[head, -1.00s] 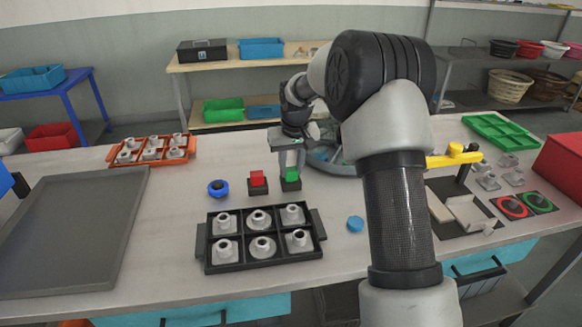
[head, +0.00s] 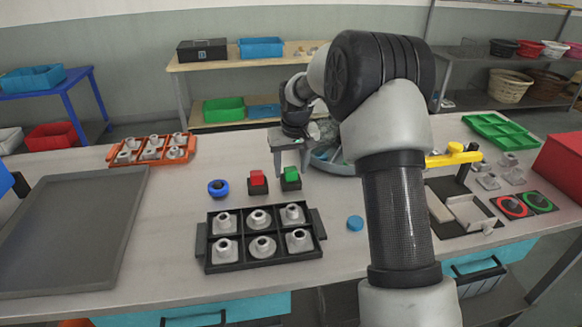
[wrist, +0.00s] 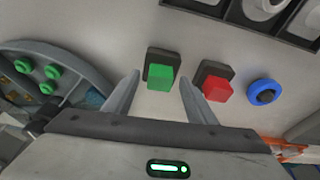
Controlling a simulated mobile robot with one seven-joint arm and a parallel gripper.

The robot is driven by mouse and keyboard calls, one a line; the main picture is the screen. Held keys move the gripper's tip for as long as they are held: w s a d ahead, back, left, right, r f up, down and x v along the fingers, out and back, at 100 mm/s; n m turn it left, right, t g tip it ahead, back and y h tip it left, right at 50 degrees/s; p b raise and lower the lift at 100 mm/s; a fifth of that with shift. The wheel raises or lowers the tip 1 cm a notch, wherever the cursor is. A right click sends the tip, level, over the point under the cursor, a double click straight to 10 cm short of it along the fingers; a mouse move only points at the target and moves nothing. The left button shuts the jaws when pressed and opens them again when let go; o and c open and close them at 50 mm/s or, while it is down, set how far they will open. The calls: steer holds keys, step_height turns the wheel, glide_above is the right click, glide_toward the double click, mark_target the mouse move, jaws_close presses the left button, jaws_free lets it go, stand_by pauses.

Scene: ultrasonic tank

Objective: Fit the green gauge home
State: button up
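The green gauge (head: 291,174) is a small green block standing in a black square base (head: 291,186). In the wrist view the green gauge (wrist: 159,77) shows between and beyond my fingertips, with its black base (wrist: 164,55) behind it. How deep it sits is hard to tell. My gripper (wrist: 160,90) is open and empty, its two fingers apart on either side of the green block in that view. In the head view my gripper (head: 292,160) is above and behind the green gauge, clear of it.
A red block (head: 257,178) in a like base and a blue round piece (head: 218,188) stand to the left. A black tray (head: 203,254) of grey fittings lies in front. A round grey dish (wrist: 85,75) with green knobs is close beside my gripper.

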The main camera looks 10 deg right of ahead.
steer(key=shift+r, duration=0.1)
steer(key=p+v, duration=0.1)
steer(key=v, duration=1.6)
steer(key=shift+p, duration=0.3)
steer(key=shift+r, duration=0.1)
